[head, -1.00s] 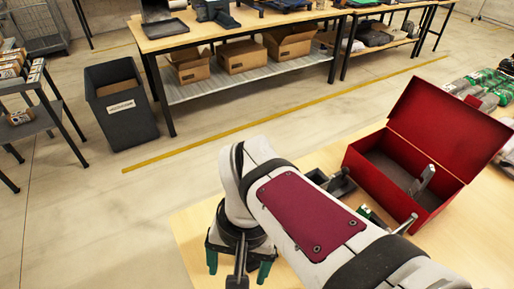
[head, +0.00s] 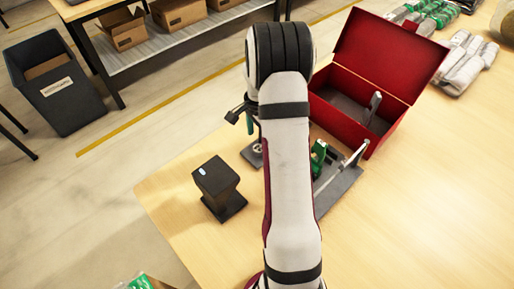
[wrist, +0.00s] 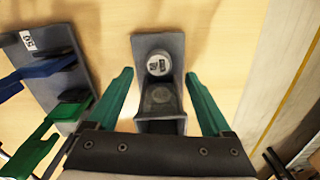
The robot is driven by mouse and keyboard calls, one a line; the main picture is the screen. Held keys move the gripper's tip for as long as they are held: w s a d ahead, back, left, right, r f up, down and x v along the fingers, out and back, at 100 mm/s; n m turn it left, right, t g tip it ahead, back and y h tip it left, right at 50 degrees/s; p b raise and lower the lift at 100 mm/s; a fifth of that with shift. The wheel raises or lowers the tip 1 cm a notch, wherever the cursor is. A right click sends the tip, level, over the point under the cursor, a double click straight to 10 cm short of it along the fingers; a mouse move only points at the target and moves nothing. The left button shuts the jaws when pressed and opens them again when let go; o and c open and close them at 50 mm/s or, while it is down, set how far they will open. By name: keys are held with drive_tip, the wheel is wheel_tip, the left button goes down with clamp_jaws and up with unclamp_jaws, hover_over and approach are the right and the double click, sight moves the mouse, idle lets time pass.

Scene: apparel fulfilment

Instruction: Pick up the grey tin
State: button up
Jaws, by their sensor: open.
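The grey tin (wrist: 159,64) is a small round tin with a pale label on its lid. It sits in a dark grey holder (wrist: 172,44) in the wrist view. In the head view, a small round top (head: 257,148) shows on a dark plate beyond my arm, and looks like the same tin. My gripper (wrist: 159,74) has teal fingers, spread wide on either side of the holder in the wrist picture. Nothing is between them in their grip. The height gap to the tin is hard to tell. In the head view my arm hides most of the gripper.
A dark tray (wrist: 38,48) with blue and green clamps lies left of the holder in the wrist view. In the head view, an open red toolbox (head: 345,118) stands right of my arm, and a black stand (head: 219,187) left.

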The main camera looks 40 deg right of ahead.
wheel_tip(320, 180, down, 4)
drive_tip(key=shift+s+f, duration=0.1)
clamp_jaws()
idle(0.4)
